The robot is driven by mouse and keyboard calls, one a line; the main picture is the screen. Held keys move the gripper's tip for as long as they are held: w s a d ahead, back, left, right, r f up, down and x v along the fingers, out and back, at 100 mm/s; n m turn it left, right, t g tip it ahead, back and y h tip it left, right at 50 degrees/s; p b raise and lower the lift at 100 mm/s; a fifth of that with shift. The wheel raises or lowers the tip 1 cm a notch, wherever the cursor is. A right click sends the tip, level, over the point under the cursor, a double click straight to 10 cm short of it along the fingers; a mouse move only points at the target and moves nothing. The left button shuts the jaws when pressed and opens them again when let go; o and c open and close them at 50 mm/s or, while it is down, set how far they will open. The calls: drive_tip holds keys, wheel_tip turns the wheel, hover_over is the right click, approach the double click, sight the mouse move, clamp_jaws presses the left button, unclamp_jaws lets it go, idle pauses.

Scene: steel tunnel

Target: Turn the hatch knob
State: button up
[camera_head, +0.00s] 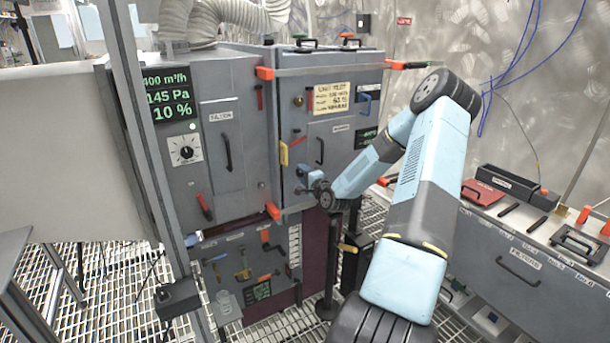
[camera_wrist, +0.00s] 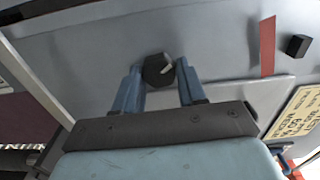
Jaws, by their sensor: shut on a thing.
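The hatch knob (camera_wrist: 157,71) is a dark, angular knob with a light mark on its face, set on a grey metal panel in the wrist view. The two blue fingers of my gripper (camera_wrist: 159,76) stand on either side of it and are shut on it. In the head view my gripper (camera_head: 306,182) is at the lower left of the right-hand grey cabinet front (camera_head: 345,142). The knob itself is hidden behind the gripper there.
A red strip (camera_wrist: 267,46) and a small black block (camera_wrist: 298,46) are on the panel right of my fingers. A yellow handle (camera_head: 284,153) and black door handle (camera_head: 320,151) are above my gripper. A grey workbench (camera_head: 520,255) with tools stands at right.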

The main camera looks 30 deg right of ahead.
drive_tip(key=shift+s+d+f+m, duration=0.1)
drive_tip(key=shift+f+m, duration=0.1)
drive_tip(key=shift+m, duration=1.7)
drive_tip(key=shift+s+d+f+m, duration=0.1)
drive_tip(key=shift+f+m, duration=0.1)
drive_tip(key=shift+m, duration=1.7)
drive_tip(key=shift+a, duration=0.1)
drive_tip(key=o, duration=0.8)
drive_tip(key=shift+w, duration=0.1)
drive_tip(key=shift+c, duration=0.2)
drive_tip(key=shift+r, duration=0.1)
drive_tip(key=shift+s, duration=0.5)
drive_tip(key=s, duration=1.2)
drive_tip(key=shift+s+d, duration=0.2)
drive_tip(key=shift+s, duration=0.15)
